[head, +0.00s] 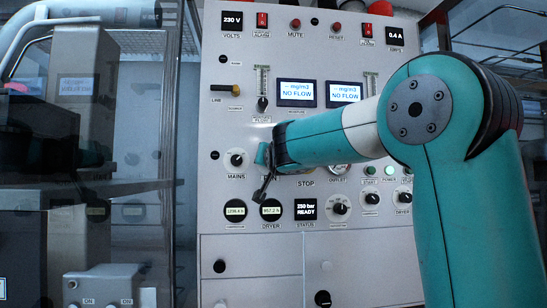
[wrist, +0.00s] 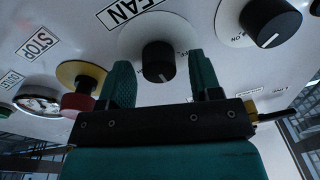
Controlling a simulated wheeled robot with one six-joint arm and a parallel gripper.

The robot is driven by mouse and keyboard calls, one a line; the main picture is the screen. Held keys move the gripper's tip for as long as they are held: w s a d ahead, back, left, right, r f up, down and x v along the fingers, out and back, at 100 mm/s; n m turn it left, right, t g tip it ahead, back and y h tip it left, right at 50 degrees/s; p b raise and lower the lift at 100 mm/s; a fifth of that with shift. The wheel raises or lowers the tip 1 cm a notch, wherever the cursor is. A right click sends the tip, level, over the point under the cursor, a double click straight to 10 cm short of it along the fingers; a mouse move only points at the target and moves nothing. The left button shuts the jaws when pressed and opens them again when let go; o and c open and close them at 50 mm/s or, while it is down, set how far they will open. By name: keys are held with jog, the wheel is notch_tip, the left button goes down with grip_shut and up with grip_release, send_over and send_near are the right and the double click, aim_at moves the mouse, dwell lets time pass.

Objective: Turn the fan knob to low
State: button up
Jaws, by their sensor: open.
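The fan knob (wrist: 158,62) is a black round knob on a white dial under the FAN label (wrist: 130,10) in the wrist view. Part of an OFF marking shows to its right. My gripper (wrist: 159,72) is open, with one teal finger on each side of the knob. I cannot tell whether the fingers touch it or which way its pointer faces. In the head view my gripper (head: 262,172) is at the panel, right of the MAINS knob (head: 236,159). The fan knob is hidden there behind my gripper and arm.
In the wrist view a red stop button (wrist: 82,98) on a yellow base and a round gauge (wrist: 38,98) lie left of my gripper. Another black knob (wrist: 270,22) lies upper right. The control panel (head: 250,255) carries several displays, knobs and switches close together.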

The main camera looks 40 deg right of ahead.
jog(key=shift+f, duration=0.1)
jog(key=b+v, duration=1)
jog(key=v, duration=0.2)
jog(key=shift+a+f+b, duration=0.2)
jog(key=shift+f+b, duration=0.1)
jog(key=b+v, duration=0.1)
jog(key=b, duration=0.1)
jog(key=b+v, duration=0.2)
jog(key=r+b+v, duration=0.1)
jog(key=b+v, duration=0.1)
jog(key=shift+s, duration=0.25)
